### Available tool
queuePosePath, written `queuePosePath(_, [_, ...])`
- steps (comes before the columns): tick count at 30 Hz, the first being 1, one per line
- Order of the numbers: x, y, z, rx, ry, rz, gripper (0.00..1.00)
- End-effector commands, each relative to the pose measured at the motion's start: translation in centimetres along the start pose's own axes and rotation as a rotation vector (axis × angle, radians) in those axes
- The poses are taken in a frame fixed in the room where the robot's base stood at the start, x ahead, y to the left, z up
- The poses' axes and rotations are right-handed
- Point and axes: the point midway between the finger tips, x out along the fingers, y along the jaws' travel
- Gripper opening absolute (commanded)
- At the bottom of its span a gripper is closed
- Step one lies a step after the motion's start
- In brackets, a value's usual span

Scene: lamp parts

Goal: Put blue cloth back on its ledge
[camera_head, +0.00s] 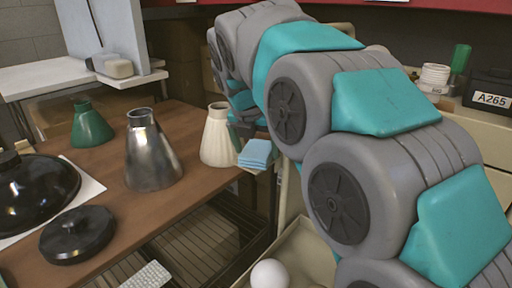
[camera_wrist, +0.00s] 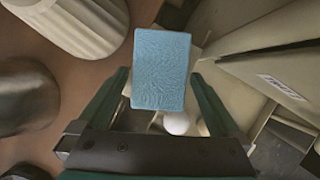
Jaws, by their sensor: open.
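The blue cloth (camera_head: 257,154) is a small folded pad at the right edge of the brown table. In the wrist view the cloth (camera_wrist: 162,62) lies between and ahead of the two dark green fingers. My gripper (camera_wrist: 160,76) is open, with a visible gap between the cloth and the right finger. A small pale surface, seemingly the ledge (camera_wrist: 196,53), shows around and under the cloth; most of it is hidden. In the head view my arm covers most of the gripper, just above the cloth.
A cream ribbed shade (camera_head: 217,137) stands close left of the cloth. A metal shade (camera_head: 150,155), a green shade (camera_head: 90,125) and black round parts (camera_head: 77,234) stand further left on the table (camera_head: 185,190). A white bulb (camera_head: 270,274) sits in a pale bin below.

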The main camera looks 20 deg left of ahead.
Motion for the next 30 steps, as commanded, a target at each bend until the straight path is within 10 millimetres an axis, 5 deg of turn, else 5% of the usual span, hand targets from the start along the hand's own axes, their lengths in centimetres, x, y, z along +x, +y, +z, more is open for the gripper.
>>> queuePosePath(21, [-10.3,0.0,0.2,0.002,-0.002,0.001,1.0])
queuePosePath(30, [-12.1,0.0,0.1,0.0,0.0,0.001,1.0])
